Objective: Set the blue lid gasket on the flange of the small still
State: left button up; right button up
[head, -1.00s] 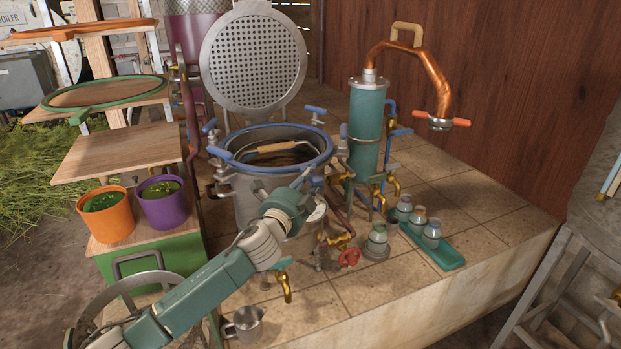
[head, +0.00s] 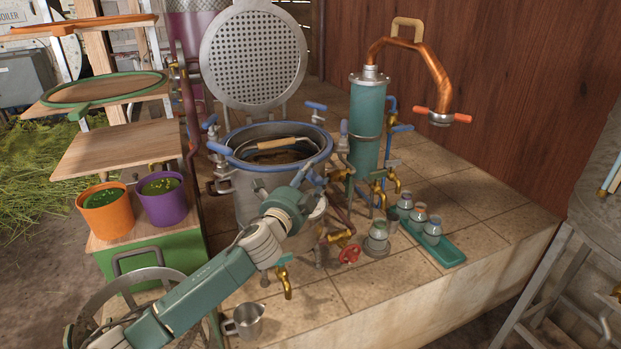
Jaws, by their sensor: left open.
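The blue lid gasket (head: 327,150) is a ring lying along the top rim of the small still (head: 247,190), a grey metal pot. It looks level, but I cannot tell whether it sits fully flush on the flange. The still's perforated round lid (head: 253,58) stands open behind it. My left gripper (head: 304,172) is open at the front right of the rim, close to the gasket. I cannot tell whether its fingers touch the ring. My left forearm hides part of the pot's front. My right gripper is out of view.
Blue-handled clamps (head: 316,106) stand around the still. A green ring (head: 100,90) and an orange ring (head: 85,26) lie on shelves at left. A teal condenser (head: 364,125) with a copper pipe stands at right.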

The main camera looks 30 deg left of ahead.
pick_arm(q)
jog(key=s, duration=1.2)
jog(key=shift+d, duration=0.35)
jog(key=shift+f, duration=0.15)
